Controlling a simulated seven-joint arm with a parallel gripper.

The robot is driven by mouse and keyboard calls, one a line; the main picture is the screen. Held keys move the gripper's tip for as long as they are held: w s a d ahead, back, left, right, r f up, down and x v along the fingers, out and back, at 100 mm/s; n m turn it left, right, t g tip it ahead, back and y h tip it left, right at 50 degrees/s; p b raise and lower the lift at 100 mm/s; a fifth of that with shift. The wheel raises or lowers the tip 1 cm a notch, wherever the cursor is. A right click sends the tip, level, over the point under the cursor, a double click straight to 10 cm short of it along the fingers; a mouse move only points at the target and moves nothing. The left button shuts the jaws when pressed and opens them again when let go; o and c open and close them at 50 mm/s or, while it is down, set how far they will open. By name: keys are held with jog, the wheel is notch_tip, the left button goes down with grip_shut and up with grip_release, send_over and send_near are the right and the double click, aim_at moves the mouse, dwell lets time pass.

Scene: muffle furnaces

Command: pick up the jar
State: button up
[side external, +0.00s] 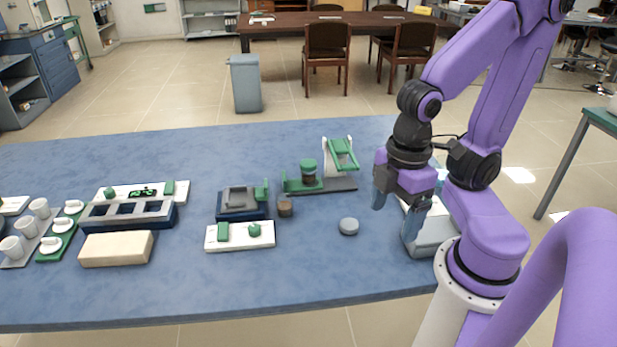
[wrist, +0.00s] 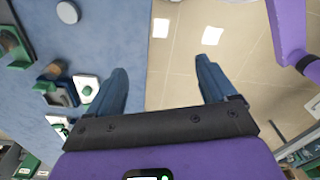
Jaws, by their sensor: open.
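A small brown jar (side external: 285,206) without a visible lid stands upright on the blue table, right of a dark blue device. I cannot tell which one the task names. A round grey disc (side external: 348,226), perhaps a lid, lies flat on the table; it also shows in the wrist view (wrist: 67,12). My gripper (side external: 393,224) is open and empty, above the table's right part, right of the disc and both jars. Its fingers (wrist: 163,80) point over the table edge and floor.
A pale grey box (side external: 432,236) stands behind my gripper, partly hidden. A white panel with green knobs (side external: 240,235) lies in front of the dark blue device (side external: 243,203). A cream block (side external: 116,249) and white cups (side external: 12,247) are at left.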

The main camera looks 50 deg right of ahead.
jog(key=w+a+r+n, duration=0.2)
jog(key=w, duration=1)
jog(key=n, duration=0.5)
send_over(309, 162)
notch_tip(309, 162, down, 5)
jog(key=shift+m, duration=0.3)
notch_tip(309, 162, down, 11)
jog(key=shift+s+a, duration=0.1)
jog(key=shift+s, duration=0.05)
jog(key=shift+f, duration=3)
jog(key=c, duration=1.1)
